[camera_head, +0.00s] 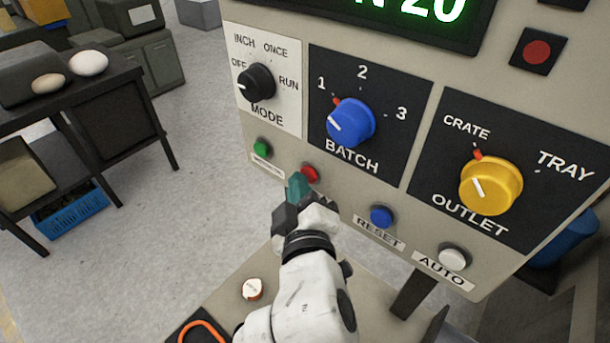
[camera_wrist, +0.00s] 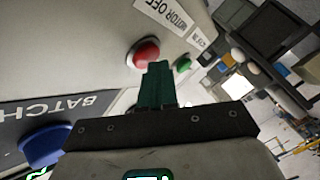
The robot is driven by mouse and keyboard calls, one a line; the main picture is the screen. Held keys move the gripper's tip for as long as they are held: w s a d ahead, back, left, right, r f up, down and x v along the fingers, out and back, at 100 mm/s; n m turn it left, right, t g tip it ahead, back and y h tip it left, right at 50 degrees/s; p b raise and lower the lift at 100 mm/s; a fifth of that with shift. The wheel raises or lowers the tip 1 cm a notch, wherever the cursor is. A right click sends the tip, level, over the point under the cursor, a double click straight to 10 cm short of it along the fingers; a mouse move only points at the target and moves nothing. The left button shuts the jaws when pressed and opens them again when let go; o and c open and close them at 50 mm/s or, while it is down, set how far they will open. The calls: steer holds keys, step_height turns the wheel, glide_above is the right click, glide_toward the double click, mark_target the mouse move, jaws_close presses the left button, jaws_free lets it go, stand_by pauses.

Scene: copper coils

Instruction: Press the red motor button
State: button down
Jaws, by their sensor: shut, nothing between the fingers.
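The red motor button (camera_head: 309,174) sits on the lower part of the beige control panel, right of a green button (camera_head: 262,147). My gripper (camera_head: 297,187) is shut and empty, its green fingertips just in front of and below the red button. In the wrist view the red button (camera_wrist: 146,53) shows just beyond the fingertips (camera_wrist: 157,70), beside a "MOTOR OFF" label (camera_wrist: 168,14). The fingertips cover its lower edge there. I cannot tell whether they touch it.
The panel also carries a black mode knob (camera_head: 257,82), a blue batch knob (camera_head: 351,122), a yellow outlet knob (camera_head: 491,186), a blue reset button (camera_head: 382,215) and a white auto button (camera_head: 453,256). A dark table (camera_head: 100,85) stands at left, with clear floor between.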

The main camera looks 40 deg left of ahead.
steer(key=shift+s, duration=0.9)
steer(key=s, duration=0.5)
steer(key=shift+a, duration=0.2)
stand_by(0.6)
